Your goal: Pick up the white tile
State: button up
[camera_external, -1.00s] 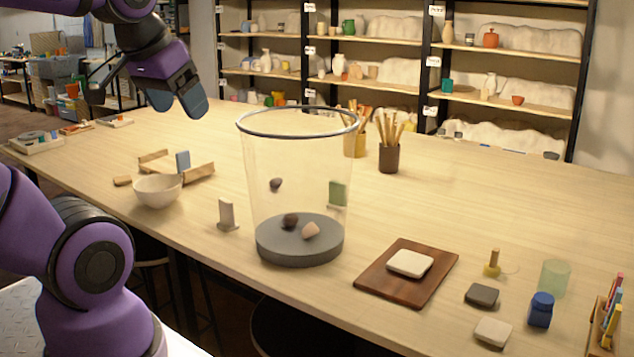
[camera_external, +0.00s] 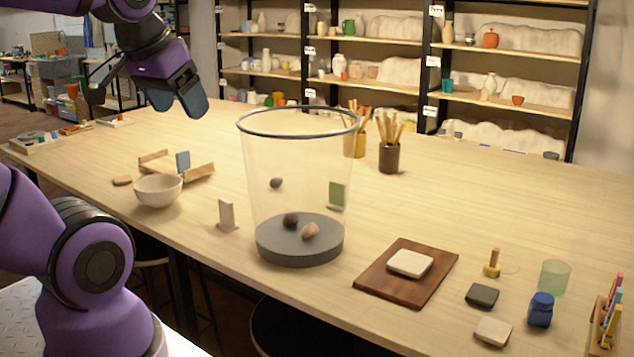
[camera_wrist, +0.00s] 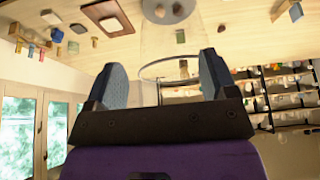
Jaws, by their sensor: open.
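The white tile (camera_external: 410,263) lies flat on a dark brown wooden board (camera_external: 378,284) on the right half of the table. In the wrist view the white tile (camera_wrist: 112,24) and the board (camera_wrist: 92,11) show at the top, left of centre. My gripper (camera_external: 178,103) is open and empty, high above the far left part of the table, well away from the tile. Its two blue-grey fingers also show spread apart in the wrist view (camera_wrist: 163,78).
A tall clear bin (camera_external: 297,179) with a grey base stands between my gripper and the board. A bowl (camera_external: 158,190) and upright tile (camera_external: 226,213) are on its left. A dark tile (camera_external: 482,295), beige tile (camera_external: 493,331) and blue jar (camera_external: 541,310) stand right of the board.

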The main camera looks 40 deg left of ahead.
jog(key=shift+o, duration=0.5)
notch_tip(320, 180, up, 6)
jog(key=w+a+r+g, duration=0.25)
jog(key=w+a, duration=0.25)
jog(key=w, duration=0.5)
jog(key=m+g, duration=0.2)
jog(key=g, duration=0.1)
send_over(227, 214)
jog(key=a, duration=0.2)
notch_tip(227, 214, down, 4)
jog(key=r, duration=0.1)
jog(key=f, duration=2.4)
jog(key=w+f, duration=0.1)
jog(key=f, duration=1.1)
jog(key=shift+d, duration=0.1)
jog(key=shift+d+f, duration=0.15)
jog(key=shift+f, duration=1.2)
jog(key=shift+d+f, duration=0.1)
jog(key=shift+f, duration=1.2)
